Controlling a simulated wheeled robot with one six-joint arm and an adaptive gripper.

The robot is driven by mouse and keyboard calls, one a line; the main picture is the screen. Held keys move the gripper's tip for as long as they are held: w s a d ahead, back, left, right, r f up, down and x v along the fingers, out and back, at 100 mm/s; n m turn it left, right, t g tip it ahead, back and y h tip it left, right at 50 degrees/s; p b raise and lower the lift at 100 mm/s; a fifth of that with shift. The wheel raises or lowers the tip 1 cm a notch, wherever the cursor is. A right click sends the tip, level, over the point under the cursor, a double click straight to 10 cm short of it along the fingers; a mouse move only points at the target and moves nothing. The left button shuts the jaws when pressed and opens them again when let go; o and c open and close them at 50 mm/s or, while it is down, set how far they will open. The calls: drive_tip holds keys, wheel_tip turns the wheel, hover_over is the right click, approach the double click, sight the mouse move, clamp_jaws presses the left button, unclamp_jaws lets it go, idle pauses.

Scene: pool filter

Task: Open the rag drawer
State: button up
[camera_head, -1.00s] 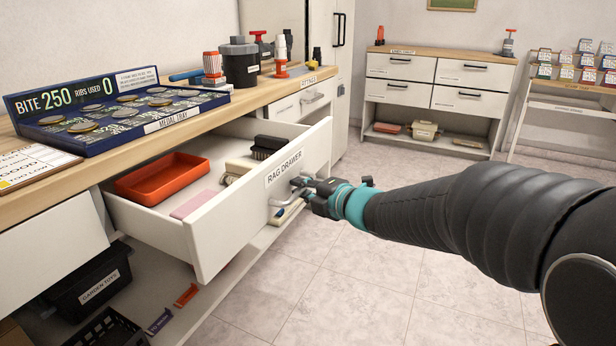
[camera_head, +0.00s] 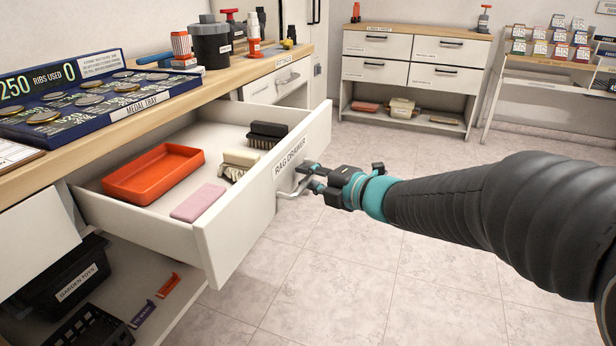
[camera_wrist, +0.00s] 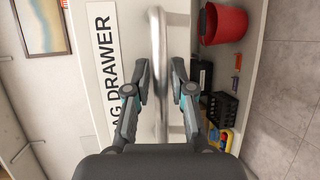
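The rag drawer (camera_head: 236,226) is a white drawer pulled well out of the wooden-topped counter in the head view. Its front carries a "RAG DRAWER" label (camera_head: 290,156) and a curved metal handle (camera_head: 291,192). Inside lie an orange tray (camera_head: 154,173), a pink cloth or sponge (camera_head: 198,202), a cream brush (camera_head: 238,163) and a black brush (camera_head: 267,133). My gripper (camera_head: 309,180) is at the handle. In the wrist view its two fingers (camera_wrist: 159,80) stand on either side of the handle bar (camera_wrist: 160,60); a gap shows around the bar, and contact cannot be made out.
The counter bears a medal tray (camera_head: 75,115) and several containers. Below the drawer are a black "GARDEN TOYS" bin (camera_head: 75,285) and a black basket (camera_head: 90,330). A white cabinet (camera_head: 410,75) stands at the back. The tiled floor (camera_head: 340,270) before the drawer is clear.

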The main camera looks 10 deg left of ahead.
drive_tip(key=shift+o, duration=0.3)
drive_tip(key=shift+s, duration=0.1)
drive_tip(key=v, duration=1.2)
drive_tip(key=shift+f, duration=0.1)
